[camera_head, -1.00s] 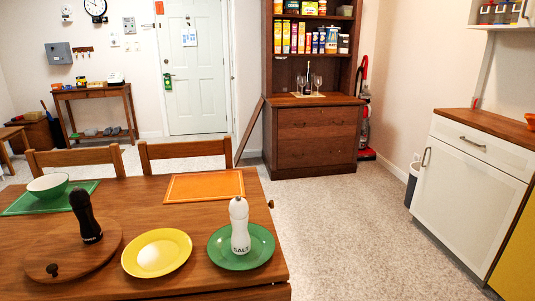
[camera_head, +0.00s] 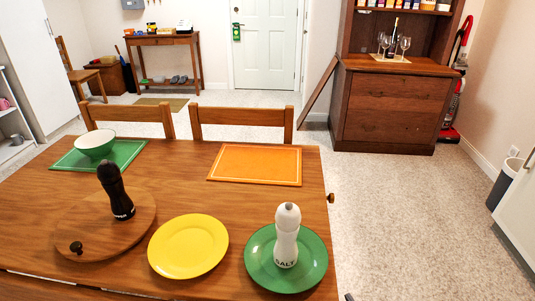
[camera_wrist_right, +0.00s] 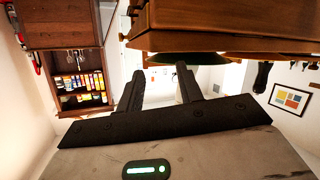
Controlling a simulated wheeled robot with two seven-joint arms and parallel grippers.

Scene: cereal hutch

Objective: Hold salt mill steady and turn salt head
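That view is turned upside down; the green plate's edge (camera_wrist_right: 185,58) shows just beyond the fingers. I cannot make out the salt mill clearly there. My left gripper is in neither view.
A black pepper mill (camera_head: 116,190) stands on a round wooden board (camera_head: 85,225) at left. A yellow plate (camera_head: 188,246) lies between board and green plate. An orange mat (camera_head: 256,164) and a bowl (camera_head: 95,143) lie farther back. Floor right of the table is clear.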

